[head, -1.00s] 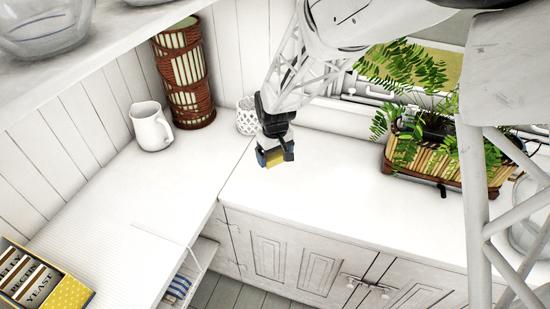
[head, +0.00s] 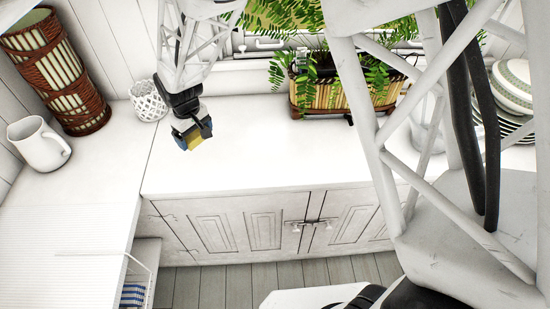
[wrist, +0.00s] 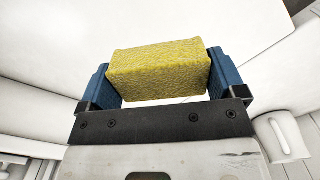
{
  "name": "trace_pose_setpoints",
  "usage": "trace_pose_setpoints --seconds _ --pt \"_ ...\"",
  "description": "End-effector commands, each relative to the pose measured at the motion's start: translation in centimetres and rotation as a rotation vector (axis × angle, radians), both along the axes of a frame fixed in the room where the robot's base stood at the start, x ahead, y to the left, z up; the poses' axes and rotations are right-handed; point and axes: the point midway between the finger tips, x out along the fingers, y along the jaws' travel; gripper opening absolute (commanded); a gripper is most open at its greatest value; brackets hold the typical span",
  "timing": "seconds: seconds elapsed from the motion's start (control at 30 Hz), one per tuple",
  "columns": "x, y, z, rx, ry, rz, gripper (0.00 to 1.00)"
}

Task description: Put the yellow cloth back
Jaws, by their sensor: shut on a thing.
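The yellow cloth (wrist: 158,70) is a thick, textured yellow block in the wrist view. It sits between the two blue fingers of my gripper (wrist: 160,78), which touch its left and right ends. In the head view my gripper (head: 193,135) hangs over the white counter (head: 240,160), near its back left part, with a small bit of the yellow cloth (head: 197,139) showing between the fingers. I cannot tell the exact height of the cloth above the counter.
A white lattice cup (head: 148,101) stands just left of my gripper. A white pitcher (head: 40,146) and a tall brown woven vase (head: 58,75) stand further left. A planter with ferns (head: 340,92) is on the right, with stacked plates (head: 508,105) beyond. The counter's front middle is clear.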

Motion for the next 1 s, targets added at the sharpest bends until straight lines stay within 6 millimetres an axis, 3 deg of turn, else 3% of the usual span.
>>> trace_pose_setpoints --seconds 0.47,0.7,1.0 --pt "-5.9 -12.6 0.0 0.003 -0.004 -0.311 0.40" --pt "-10.3 -18.7 -0.8 0.001 -0.002 -0.484 0.40" --pt "-16.3 -24.8 -2.0 0.000 -0.001 -0.686 0.40"
